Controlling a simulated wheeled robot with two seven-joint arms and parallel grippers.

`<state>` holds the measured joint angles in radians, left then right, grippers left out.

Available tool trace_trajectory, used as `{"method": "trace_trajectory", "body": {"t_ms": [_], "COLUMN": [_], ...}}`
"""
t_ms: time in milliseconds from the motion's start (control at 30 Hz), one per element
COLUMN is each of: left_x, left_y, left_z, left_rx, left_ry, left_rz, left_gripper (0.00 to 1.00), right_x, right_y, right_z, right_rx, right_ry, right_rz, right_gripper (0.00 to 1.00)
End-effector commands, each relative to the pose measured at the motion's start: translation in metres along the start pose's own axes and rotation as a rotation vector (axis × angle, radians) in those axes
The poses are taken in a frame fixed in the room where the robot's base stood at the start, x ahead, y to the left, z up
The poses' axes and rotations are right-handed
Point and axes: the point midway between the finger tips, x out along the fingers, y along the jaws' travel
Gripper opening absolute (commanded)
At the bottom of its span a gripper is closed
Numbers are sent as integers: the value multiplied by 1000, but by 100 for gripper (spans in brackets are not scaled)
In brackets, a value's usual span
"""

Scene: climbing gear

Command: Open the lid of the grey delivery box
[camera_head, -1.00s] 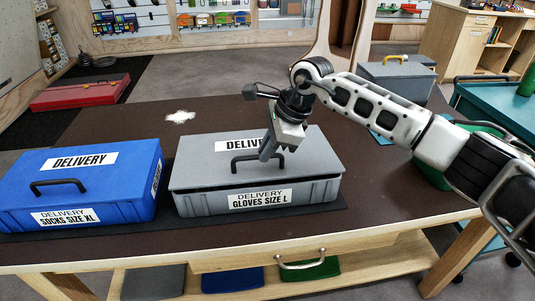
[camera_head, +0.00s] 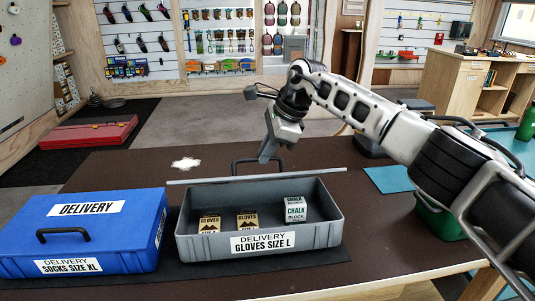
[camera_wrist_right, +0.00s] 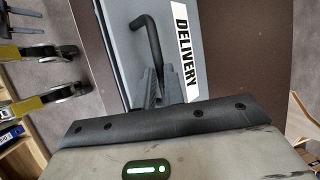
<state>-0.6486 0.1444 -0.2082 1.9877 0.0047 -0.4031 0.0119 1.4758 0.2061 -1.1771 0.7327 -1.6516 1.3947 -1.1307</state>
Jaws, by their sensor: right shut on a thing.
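The grey delivery box (camera_head: 325,232), labelled "DELIVERY GLOVES SIZE L", stands open on the dark table. Its grey lid (camera_head: 205,181) is raised and seen almost edge-on above the back of the box. The black lid handle (camera_head: 245,160) stands out behind the edge. My right gripper (camera_head: 267,154) is shut on this handle. In the right wrist view the fingers (camera_wrist_right: 152,88) close on the handle (camera_wrist_right: 152,40), next to the "DELIVERY" label on the lid (camera_wrist_right: 130,60). Two gloves boxes (camera_head: 247,221) and chalk block boxes (camera_head: 295,210) sit inside. My left gripper is out of view.
A closed blue delivery box (camera_head: 90,230) stands close to the left of the grey box. A green container (camera_head: 440,222) is on the right, below my right arm. A teal mat (camera_head: 388,179) lies behind it. The table behind the lid's left end is mostly clear.

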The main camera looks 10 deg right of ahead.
Motion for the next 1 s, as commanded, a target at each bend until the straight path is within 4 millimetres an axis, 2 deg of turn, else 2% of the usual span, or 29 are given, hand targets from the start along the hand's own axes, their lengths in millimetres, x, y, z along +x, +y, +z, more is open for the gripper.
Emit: {"method": "trace_trajectory", "body": {"t_ms": [400,433,500,867,1000], "left_x": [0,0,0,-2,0], "left_y": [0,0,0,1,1], "left_z": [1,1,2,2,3], "left_rx": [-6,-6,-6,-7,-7], "left_ry": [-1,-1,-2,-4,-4], "left_rz": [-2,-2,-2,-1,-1], "left_gripper": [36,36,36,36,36], "right_x": [4,4,4,1,-6], "right_y": [-1,-1,-1,-1,-2], "right_z": [-3,-3,-3,-2,-2], "right_rx": [2,2,2,1,1], "right_ry": [6,6,6,3,1], "right_rz": [-2,-2,-1,-1,-3], "right_gripper": [0,13,32,32,32]}}
